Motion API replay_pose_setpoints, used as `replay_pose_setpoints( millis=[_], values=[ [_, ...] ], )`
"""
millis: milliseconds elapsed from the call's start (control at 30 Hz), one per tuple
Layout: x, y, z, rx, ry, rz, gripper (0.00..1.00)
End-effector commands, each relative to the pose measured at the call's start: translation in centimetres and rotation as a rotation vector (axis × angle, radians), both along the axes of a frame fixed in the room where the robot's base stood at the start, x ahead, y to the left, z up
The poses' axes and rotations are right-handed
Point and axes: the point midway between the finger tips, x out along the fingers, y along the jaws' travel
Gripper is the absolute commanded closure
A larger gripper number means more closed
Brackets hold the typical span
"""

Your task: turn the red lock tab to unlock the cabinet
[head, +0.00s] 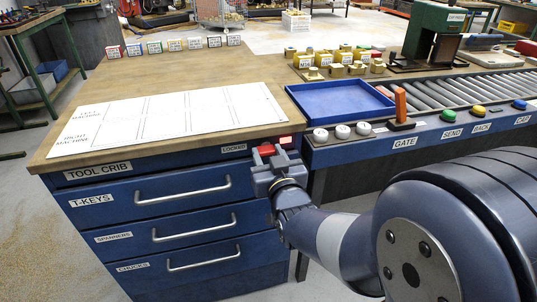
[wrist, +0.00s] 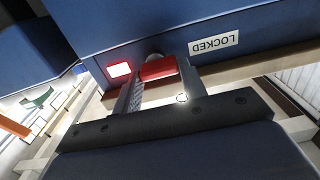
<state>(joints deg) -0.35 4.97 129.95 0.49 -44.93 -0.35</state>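The red lock tab (head: 266,150) is on the front of the blue cabinet (head: 84,183), near its top right corner. It lies about level, beside a white label reading LOCKED (head: 234,149). In the wrist view the tab (wrist: 158,68) sits between the two fingers of my gripper (wrist: 160,84) and fills the gap between them. In the head view my gripper (head: 276,158) is at the cabinet's right front edge, its fingers around the tab. A lit red lamp (wrist: 119,69) is beside the tab.
Below the tab are drawers with bar handles (head: 184,189), labelled T-KEYS, SPANNERS and CHUCKS. To the right is a roller conveyor (head: 470,90) with a blue tray (head: 340,100), an orange gate lever (head: 400,104) and buttons. A white sheet (head: 170,115) lies on the cabinet top.

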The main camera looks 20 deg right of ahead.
Motion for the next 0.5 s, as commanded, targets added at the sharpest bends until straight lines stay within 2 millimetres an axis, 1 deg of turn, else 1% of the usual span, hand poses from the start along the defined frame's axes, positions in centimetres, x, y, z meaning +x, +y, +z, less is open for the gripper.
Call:
replay_pose_setpoints(
  millis=[33,200,267,500],
  values=[
    [0.0,0.0,0.01,0.0,0.0,0.0,0.65],
    [0.0,0.0,0.01,0.0,0.0,0.0,0.79],
    [0.0,0.0,0.01,0.0,0.0,0.0,0.83],
    [0.0,-0.01,-0.05,0.024,-0.001,0.0,0.83]
  ],
)
